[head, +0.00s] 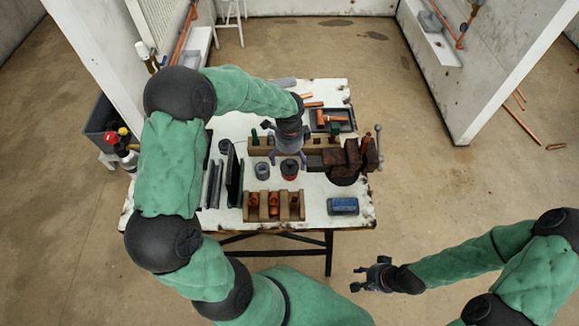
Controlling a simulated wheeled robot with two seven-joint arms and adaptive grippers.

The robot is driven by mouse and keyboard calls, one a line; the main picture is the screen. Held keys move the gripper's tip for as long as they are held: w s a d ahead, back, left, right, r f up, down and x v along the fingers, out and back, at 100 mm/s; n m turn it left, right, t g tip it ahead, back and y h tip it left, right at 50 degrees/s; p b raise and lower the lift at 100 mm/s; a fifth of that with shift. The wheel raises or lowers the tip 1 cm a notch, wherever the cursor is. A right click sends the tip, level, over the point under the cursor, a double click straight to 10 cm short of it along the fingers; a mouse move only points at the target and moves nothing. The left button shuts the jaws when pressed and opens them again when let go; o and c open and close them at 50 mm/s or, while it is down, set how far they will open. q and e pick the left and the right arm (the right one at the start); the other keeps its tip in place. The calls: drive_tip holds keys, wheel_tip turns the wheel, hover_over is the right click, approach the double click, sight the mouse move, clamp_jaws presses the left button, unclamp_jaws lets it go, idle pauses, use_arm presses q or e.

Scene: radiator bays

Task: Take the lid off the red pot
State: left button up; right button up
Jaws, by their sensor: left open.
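The red pot (290,176) stands on the white worktable, right of a grey pot (262,170). A dark lid (290,166) appears to sit on top of it. My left gripper (288,159) points down just above the red pot, its fingers apart on either side. I cannot tell whether the fingers touch the lid; the gripper hides part of the far side. My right gripper (362,278) is off the table's front right, over the floor, with its fingers apart and empty.
A wooden rack with copper fittings (273,206) stands in front of the pots. A blue box (342,206) lies to its right. A brown vise (345,160) is at the table's right edge. Dark upright plates (234,178) stand left. A grey tray (331,119) lies behind.

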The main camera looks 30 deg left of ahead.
sight(289, 162)
use_arm(q)
wheel_tip(289, 162, down, 3)
drive_tip(key=shift+s+f+b, duration=0.1)
drive_tip(key=shift+f+b, duration=0.1)
drive_tip(key=shift+b, duration=0.2)
drive_tip(key=c, duration=0.9)
drive_tip(key=shift+r, duration=0.1)
